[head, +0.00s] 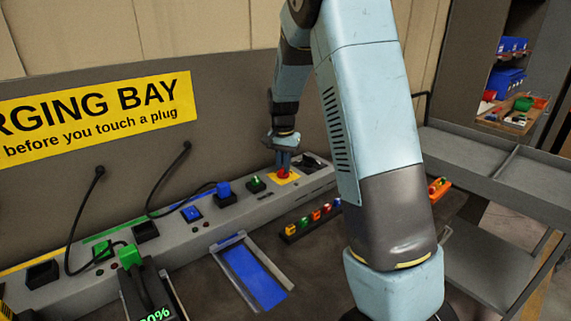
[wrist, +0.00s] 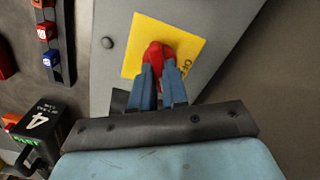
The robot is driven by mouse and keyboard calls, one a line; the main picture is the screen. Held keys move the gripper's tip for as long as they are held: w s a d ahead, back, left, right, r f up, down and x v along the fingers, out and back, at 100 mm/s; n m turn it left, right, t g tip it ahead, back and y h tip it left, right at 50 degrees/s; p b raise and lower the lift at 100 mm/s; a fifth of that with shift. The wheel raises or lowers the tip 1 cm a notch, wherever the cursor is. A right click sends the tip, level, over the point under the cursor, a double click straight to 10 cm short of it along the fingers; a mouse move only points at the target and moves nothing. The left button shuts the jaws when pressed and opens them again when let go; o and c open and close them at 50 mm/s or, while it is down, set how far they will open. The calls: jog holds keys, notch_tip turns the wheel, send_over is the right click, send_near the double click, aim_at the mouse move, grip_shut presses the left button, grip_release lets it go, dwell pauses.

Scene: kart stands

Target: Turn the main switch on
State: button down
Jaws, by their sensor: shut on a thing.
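The main switch is a red knob (wrist: 158,56) on a yellow plate (wrist: 180,35), set on the grey charging panel. In the head view the red knob (head: 283,173) sits near the right end of the panel, on its yellow plate (head: 285,180). My gripper (wrist: 158,72) is shut on the red knob, with its two blue-grey fingers on either side of it. In the head view my gripper (head: 283,160) reaches down onto the knob from above. The fingers hide part of the knob and some lettering on the plate, so I cannot tell the switch position.
Blue (head: 223,189) and green (head: 130,257) plugs sit along the panel (head: 230,211), with black cables hanging in loops. A rack of coloured pieces (head: 312,220) lies in front. A blue-floored tray (head: 254,273) is on the bench. A grey cart (head: 500,170) stands at right.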

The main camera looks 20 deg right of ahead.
jog(key=m, duration=0.5)
jog(key=shift+w+a+r, duration=0.1)
jog(key=shift+a, duration=0.1)
jog(key=shift+m, duration=0.4)
jog(key=shift+a, duration=0.15)
jog(key=c, duration=1.4)
grip_release()
jog(key=shift+w, duration=0.1)
jog(key=shift+o, duration=1.3)
jog(key=shift+d, duration=0.2)
notch_tip(320, 180, up, 14)
jog(key=shift+f, duration=0.2)
